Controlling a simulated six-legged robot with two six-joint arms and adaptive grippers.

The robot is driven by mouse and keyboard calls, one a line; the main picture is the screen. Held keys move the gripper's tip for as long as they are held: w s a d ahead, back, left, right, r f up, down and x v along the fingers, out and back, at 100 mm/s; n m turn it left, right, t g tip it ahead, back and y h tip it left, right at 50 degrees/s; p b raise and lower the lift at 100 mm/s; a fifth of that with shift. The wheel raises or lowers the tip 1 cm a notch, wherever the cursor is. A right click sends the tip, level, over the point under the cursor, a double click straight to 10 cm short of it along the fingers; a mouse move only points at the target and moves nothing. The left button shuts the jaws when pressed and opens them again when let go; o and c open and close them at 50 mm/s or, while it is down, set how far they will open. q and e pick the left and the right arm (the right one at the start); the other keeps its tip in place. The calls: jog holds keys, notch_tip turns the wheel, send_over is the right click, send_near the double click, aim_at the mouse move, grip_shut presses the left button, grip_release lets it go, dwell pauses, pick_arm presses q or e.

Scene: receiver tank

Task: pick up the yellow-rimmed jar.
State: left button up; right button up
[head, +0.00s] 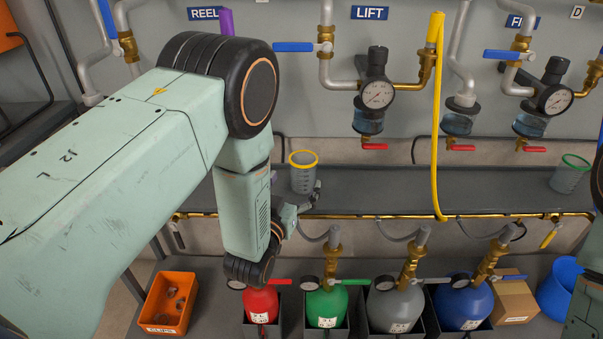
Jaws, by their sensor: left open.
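The yellow-rimmed jar (303,178) is a clear, ribbed cup standing upright on the grey shelf, left of centre. My left gripper (314,196) is open, at the jar's lower right in the picture. Its fingers overlap the jar's lower right edge in view; I cannot tell whether they touch it. My left arm's links hide the shelf left of the jar. Only small parts of my right arm show at the right edge; its gripper is out of view.
A green-rimmed jar (571,174) stands at the shelf's right end. A yellow hose (436,130) hangs in front of the shelf (390,192). A brass pipe (375,215) runs along its front edge. Gas bottles, including a green one (326,304), and an orange bin (170,303) are below.

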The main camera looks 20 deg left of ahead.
aim_at(307, 162)
pick_arm(q)
jog(key=shift+w+d, duration=0.1)
jog(key=shift+w, duration=0.35)
jog(key=w+b, duration=0.1)
jog(key=w, duration=0.1)
jog(key=w+f+b, duration=0.1)
jog(key=w+b, duration=0.1)
jog(key=w, duration=0.1)
jog(key=shift+w+f, duration=0.15)
jog(key=shift+w, duration=0.15)
jog(key=shift+w+b, duration=0.3)
jog(key=shift+w, duration=0.2)
jog(key=shift+c, duration=0.5)
jog(key=c, duration=1.2)
jog(key=shift+o, duration=0.2)
